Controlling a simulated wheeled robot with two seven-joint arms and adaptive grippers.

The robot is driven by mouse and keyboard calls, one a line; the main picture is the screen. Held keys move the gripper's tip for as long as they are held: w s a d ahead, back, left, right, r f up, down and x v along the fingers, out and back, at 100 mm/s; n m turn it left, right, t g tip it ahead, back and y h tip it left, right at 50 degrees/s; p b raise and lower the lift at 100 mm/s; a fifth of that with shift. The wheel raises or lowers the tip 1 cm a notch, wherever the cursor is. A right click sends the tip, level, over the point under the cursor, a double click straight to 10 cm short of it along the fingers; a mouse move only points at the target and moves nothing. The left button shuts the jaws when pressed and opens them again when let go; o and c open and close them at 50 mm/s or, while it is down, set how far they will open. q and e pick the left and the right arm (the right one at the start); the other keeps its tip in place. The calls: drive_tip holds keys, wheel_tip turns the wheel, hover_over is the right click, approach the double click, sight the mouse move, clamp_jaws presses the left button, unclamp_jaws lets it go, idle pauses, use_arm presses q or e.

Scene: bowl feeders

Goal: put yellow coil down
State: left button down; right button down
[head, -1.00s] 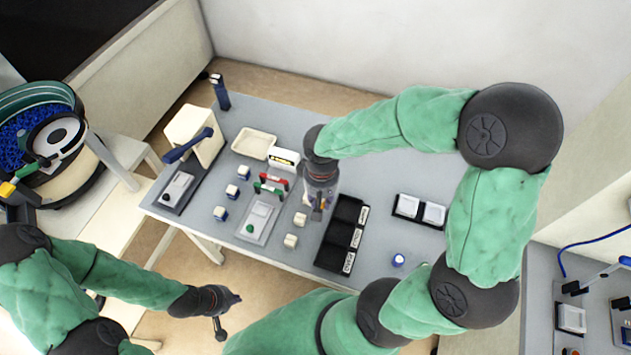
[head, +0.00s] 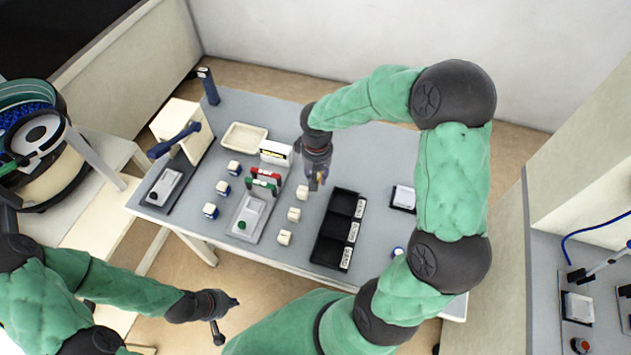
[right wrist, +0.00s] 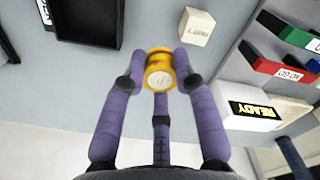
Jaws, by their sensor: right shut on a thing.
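The yellow coil (right wrist: 158,72) is between the purple fingers of my right gripper (right wrist: 160,80) in the right wrist view, its pale round end facing the camera. My right gripper (head: 316,182) is shut on it, above the table in the head view, right of the cream blocks and left of the black tray. The coil shows there only as a small yellow spot (head: 321,177). A cream block (right wrist: 196,27) lies just beyond it in the wrist view. My left gripper (head: 228,316) is empty, its fingers apart, in front of the table.
The black compartment tray (head: 331,246) has labels along its right side. Three cream blocks (head: 294,214) stand in a row left of it. Red and green holders (head: 264,180) and a READY sign (head: 276,153) are close to the left. Bare tabletop (head: 376,165) lies to the right.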

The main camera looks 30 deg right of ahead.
drive_tip(key=shift+w+d+f+b, duration=0.2)
drive_tip(key=shift+w+f, duration=0.3)
drive_tip(key=shift+f, duration=0.15)
drive_tip(key=shift+w+d+f+b, duration=0.2)
drive_tip(key=shift+w+f, duration=0.25)
drive_tip(key=shift+f, duration=0.15)
drive_tip(key=f+b, duration=0.1)
drive_tip(key=f, duration=0.1)
drive_tip(key=f+b, duration=0.1)
drive_tip(key=shift+w+d+f, duration=0.1)
drive_tip(key=shift+w+f, duration=0.1)
drive_tip(key=shift+f, duration=0.15)
drive_tip(key=shift+r, duration=0.1)
drive_tip(key=c, duration=1)
unclamp_jaws()
drive_tip(key=shift+o, duration=0.2)
